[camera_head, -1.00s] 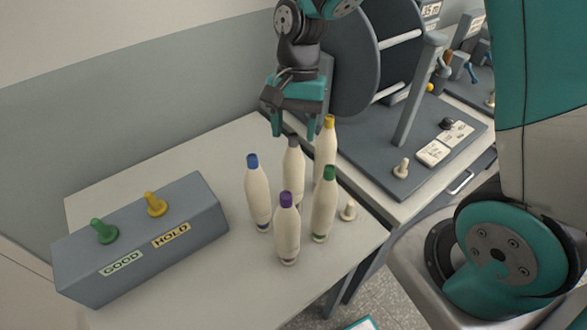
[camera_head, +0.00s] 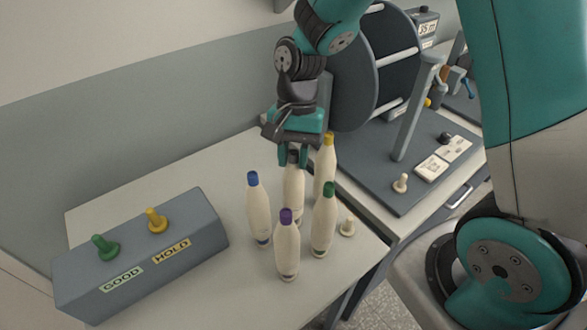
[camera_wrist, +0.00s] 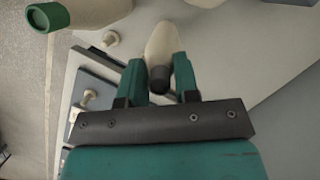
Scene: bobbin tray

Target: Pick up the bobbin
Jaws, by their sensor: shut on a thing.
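Several cream bobbins with coloured tops stand upright in a group on the table: blue (camera_head: 258,212), purple (camera_head: 286,250), green (camera_head: 324,222), yellow (camera_head: 325,165) and dark grey (camera_head: 294,190). My gripper (camera_head: 295,160) comes down from above at the dark grey-topped bobbin, at the back of the group. In the wrist view, my gripper (camera_wrist: 159,64) is shut on this bobbin (camera_wrist: 163,40), with its dark top (camera_wrist: 158,79) between the fingers. The bobbin is upright; its base is partly hidden by its neighbours, so I cannot tell whether it touches the table. The green top (camera_wrist: 47,17) also shows in the wrist view.
A grey block (camera_head: 150,265) with green and yellow pegs and labels GOOD and HOLD stands at left. A small cream peg (camera_head: 347,226) stands right of the bobbins. A grey machine with a big reel (camera_head: 352,75) is behind at right.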

